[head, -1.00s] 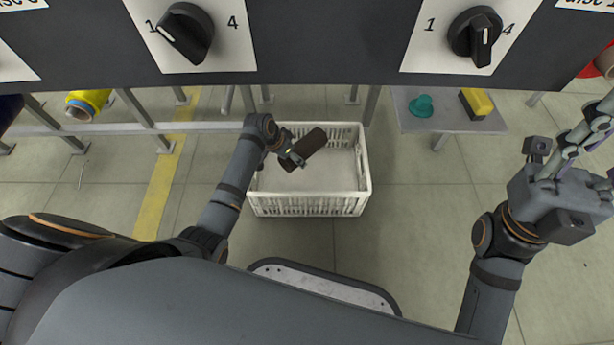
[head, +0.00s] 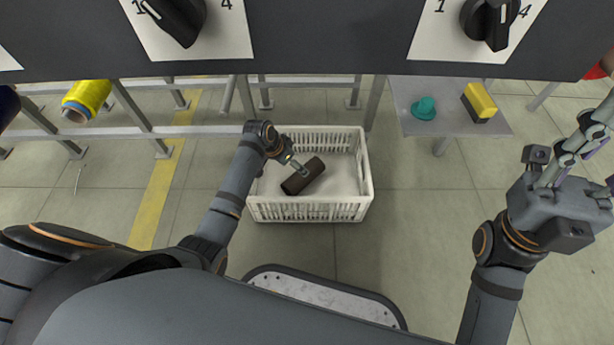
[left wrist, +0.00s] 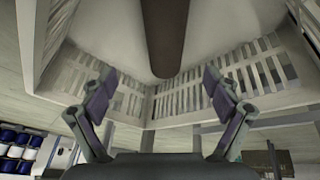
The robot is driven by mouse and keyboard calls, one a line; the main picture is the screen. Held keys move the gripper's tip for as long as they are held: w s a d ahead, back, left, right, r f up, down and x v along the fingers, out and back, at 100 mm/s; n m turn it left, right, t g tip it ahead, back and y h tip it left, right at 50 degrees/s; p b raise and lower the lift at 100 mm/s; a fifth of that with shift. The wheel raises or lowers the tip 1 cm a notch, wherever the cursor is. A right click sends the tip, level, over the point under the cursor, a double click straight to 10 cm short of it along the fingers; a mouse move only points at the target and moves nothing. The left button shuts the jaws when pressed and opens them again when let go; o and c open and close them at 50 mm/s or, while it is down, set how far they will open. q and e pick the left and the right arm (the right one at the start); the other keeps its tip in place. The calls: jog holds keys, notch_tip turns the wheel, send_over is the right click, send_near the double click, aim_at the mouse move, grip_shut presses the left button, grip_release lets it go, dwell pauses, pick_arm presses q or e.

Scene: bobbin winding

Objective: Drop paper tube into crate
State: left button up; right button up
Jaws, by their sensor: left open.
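The brown paper tube (head: 303,176) is inside the white crate (head: 305,210) on the floor, lying at a slant; it also shows in the left wrist view (left wrist: 165,38). Whether it touches the crate bottom is hard to tell. My left gripper (head: 299,166) is over the crate at the tube's upper side. In the left wrist view its two fingers (left wrist: 163,92) are spread wide, with the tube beyond them and apart from both. My right gripper (head: 570,150) is at the right edge, partly cut off, and its jaws are not clear.
A dark panel with knobs (head: 330,40) spans the top. A small grey shelf (head: 450,125) right of the crate holds a teal object (head: 424,108) and a yellow-and-black block (head: 480,103). A yellow spool (head: 87,98) is at left. Floor right of the crate is clear.

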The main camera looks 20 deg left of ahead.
pick_arm(q)
jog(key=v, duration=1.2)
